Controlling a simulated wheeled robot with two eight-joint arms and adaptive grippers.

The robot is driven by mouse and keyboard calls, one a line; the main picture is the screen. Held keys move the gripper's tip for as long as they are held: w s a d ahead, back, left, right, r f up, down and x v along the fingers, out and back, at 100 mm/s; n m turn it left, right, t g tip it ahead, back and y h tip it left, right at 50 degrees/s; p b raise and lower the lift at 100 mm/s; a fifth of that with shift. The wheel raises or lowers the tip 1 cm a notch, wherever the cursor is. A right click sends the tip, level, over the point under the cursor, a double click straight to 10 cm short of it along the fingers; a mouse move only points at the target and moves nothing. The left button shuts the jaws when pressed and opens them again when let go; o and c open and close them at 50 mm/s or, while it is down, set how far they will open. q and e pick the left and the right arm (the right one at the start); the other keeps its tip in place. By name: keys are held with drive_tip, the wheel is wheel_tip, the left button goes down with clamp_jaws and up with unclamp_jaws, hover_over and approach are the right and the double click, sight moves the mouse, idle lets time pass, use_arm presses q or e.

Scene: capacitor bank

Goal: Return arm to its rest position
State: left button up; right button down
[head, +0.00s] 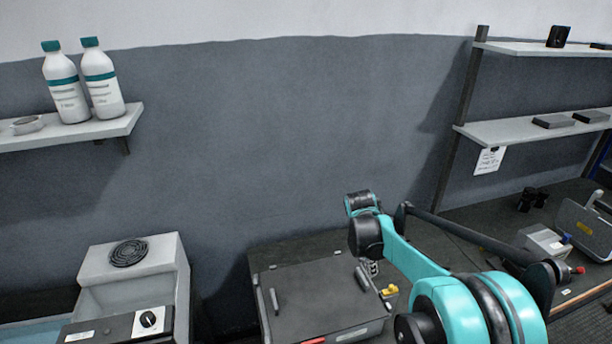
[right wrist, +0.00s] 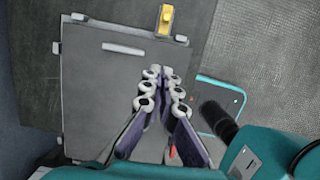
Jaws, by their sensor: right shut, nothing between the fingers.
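My right arm (head: 425,275), teal and black, reaches in from the lower right of the head view, bent at the elbow. Its gripper (head: 373,268) shows only in small part below the wrist, beside the grey case. In the right wrist view the two fingers of this gripper (right wrist: 160,74) are together at the tips, with nothing between them. They point over the flat grey lid of the case (right wrist: 95,85). I cannot tell the exact height above it. My left arm and gripper are not in view.
The grey case (head: 312,292) stands on the dark bench, with a yellow part (head: 390,289) at its right. A white unit with a round black coil (head: 128,253) stands left. Bottles (head: 66,92) stand on a wall shelf (head: 120,124). Right shelves (head: 490,133) rise behind my arm.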

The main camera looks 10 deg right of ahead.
drive_tip(key=s+a+m+t+y+b, duration=0.1)
drive_tip(key=s+a+m+t, duration=0.2)
drive_tip(key=s+a+m, duration=0.3)
drive_tip(key=s+a+r+m+t+y+b, duration=0.1)
drive_tip(key=s+a+m+t, duration=0.3)
drive_tip(key=s+a+m, duration=0.3)
drive_tip(key=s+m, duration=0.5)
drive_tip(key=s, duration=0.1)
drive_tip(key=shift+s+a+r+m+y+b, duration=0.2)
drive_tip(key=shift+s+m+y+b, duration=0.1)
drive_tip(key=shift+m+y+b, duration=0.1)
